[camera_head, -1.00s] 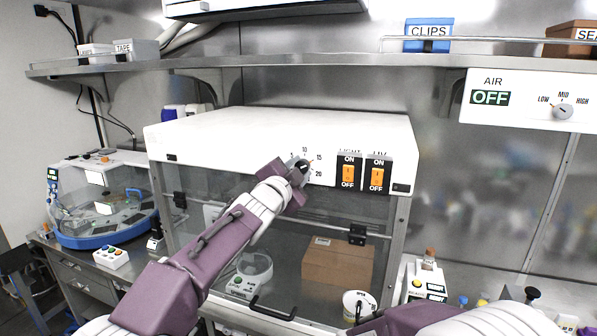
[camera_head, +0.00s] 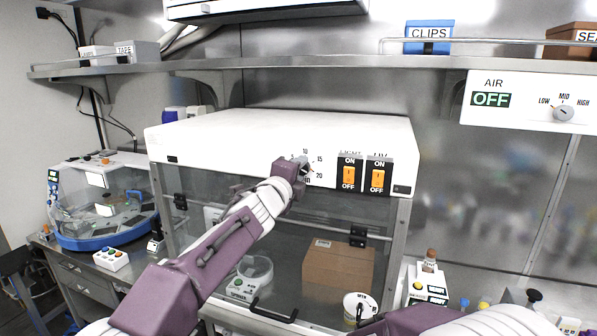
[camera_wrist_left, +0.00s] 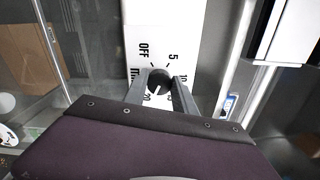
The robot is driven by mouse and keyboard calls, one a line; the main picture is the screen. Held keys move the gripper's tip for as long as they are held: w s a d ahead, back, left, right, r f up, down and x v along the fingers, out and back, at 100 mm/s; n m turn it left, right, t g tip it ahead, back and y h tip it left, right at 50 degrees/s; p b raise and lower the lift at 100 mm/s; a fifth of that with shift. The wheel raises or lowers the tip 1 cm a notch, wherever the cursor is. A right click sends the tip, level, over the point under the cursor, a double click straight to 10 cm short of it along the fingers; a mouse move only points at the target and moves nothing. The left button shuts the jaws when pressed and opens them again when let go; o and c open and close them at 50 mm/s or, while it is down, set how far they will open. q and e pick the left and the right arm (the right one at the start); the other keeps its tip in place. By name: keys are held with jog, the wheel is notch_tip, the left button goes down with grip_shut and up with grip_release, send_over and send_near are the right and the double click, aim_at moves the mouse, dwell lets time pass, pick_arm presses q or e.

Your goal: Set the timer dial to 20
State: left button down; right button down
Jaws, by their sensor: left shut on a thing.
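The timer dial (camera_wrist_left: 158,82) is a dark round knob on the white front panel of the cabinet. In the left wrist view its pale pointer line points down and slightly left, toward the 20 mark. My left gripper (camera_wrist_left: 160,88) is shut on the dial, one finger on each side. In the head view the left gripper (camera_head: 302,168) covers most of the dial and part of its scale; the 10, 15 and 20 marks show. My right gripper is out of view; only part of my right arm shows at the lower right.
Two orange rocker switches (camera_head: 349,174) (camera_head: 377,177) sit just right of the dial. The cabinet's glass front (camera_head: 220,240) lies below, with a black handle (camera_head: 272,312). An air panel (camera_head: 525,100) with its own knob is at the upper right.

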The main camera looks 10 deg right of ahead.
pick_arm(q)
jog(key=shift+r+m, duration=0.35)
jog(key=shift+m, duration=0.35)
jog(key=c, duration=1.3)
grip_release()
jog(key=shift+o, duration=1.4)
jog(key=shift+f, duration=0.1)
jog(key=shift+w+d+f, duration=0.1)
jog(key=shift+f, duration=0.05)
jog(key=b+v, duration=0.4)
jog(key=v, duration=0.5)
